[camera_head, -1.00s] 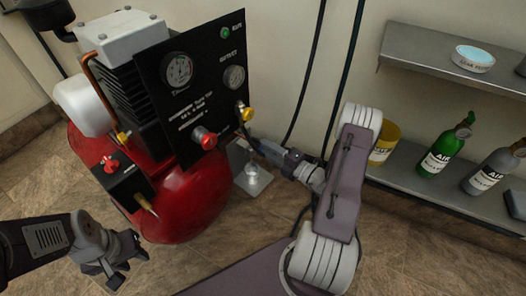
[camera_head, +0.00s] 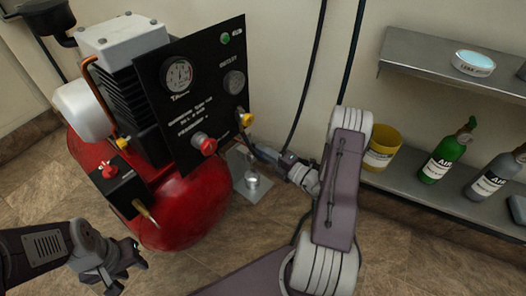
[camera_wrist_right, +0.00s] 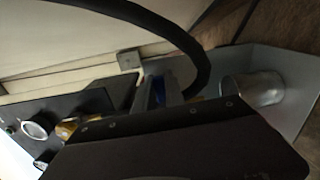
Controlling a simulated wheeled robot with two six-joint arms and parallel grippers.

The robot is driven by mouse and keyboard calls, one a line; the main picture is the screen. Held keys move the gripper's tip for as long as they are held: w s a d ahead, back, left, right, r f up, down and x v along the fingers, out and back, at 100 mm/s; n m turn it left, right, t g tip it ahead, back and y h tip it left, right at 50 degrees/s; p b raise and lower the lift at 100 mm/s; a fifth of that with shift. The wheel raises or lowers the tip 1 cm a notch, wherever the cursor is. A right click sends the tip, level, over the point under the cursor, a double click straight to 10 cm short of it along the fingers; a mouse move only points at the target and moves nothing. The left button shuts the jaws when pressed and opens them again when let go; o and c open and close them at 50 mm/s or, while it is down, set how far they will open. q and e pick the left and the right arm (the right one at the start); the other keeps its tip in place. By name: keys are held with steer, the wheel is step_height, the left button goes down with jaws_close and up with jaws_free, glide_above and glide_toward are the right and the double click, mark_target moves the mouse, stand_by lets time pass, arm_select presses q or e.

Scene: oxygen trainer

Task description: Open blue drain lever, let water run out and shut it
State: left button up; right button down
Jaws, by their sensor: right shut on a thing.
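The red compressor tank (camera_head: 190,208) stands at the left in the head view, with a black gauge panel (camera_head: 200,100) on it. My right gripper (camera_head: 256,150) reaches in beside the panel's right edge, and its tips are hard to make out there. In the right wrist view a small blue part, which looks like the drain lever (camera_wrist_right: 159,87), shows between the fingers of my right gripper (camera_wrist_right: 157,92), shut on it. The lever's angle is mostly hidden. A metal cup (camera_wrist_right: 253,88) stands beside it, also in the head view (camera_head: 251,180). My left gripper (camera_head: 128,268) is open and empty, low at the left.
The cup stands on a grey plate (camera_head: 262,191) on the floor. A red knob (camera_head: 204,143) and a yellow knob (camera_head: 245,118) stick out from the panel. A black hose (camera_wrist_right: 190,40) arches close to my right gripper. Shelves (camera_head: 420,178) with bottles stand at the right.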

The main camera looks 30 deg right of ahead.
mark_target(259, 155)
steer(key=n+p, duration=0.2)
steer(key=r+n+p, duration=0.2)
steer(key=n+p, duration=0.1)
steer(key=shift+s+a+r+n+p, duration=0.1)
steer(key=shift+a+r+n+p, duration=0.15)
steer(key=shift+a+n+p, duration=0.1)
steer(key=n, duration=0.1)
steer(key=n+p, duration=0.2)
steer(key=shift+s+a+r, duration=0.15)
steer(key=shift+a+r, duration=0.15)
steer(key=shift+r, duration=0.05)
steer(key=shift+s+a+r+n+p, duration=0.1)
steer(key=shift+a+n+p, duration=0.1)
steer(key=shift+n+p, duration=0.5)
steer(key=shift+s+a+r+n+p, duration=0.1)
steer(key=shift+a+n+p, duration=0.1)
steer(key=shift+n+p, duration=0.45)
steer(key=shift+n, duration=0.4)
steer(key=c, duration=1.4)
jaws_free()
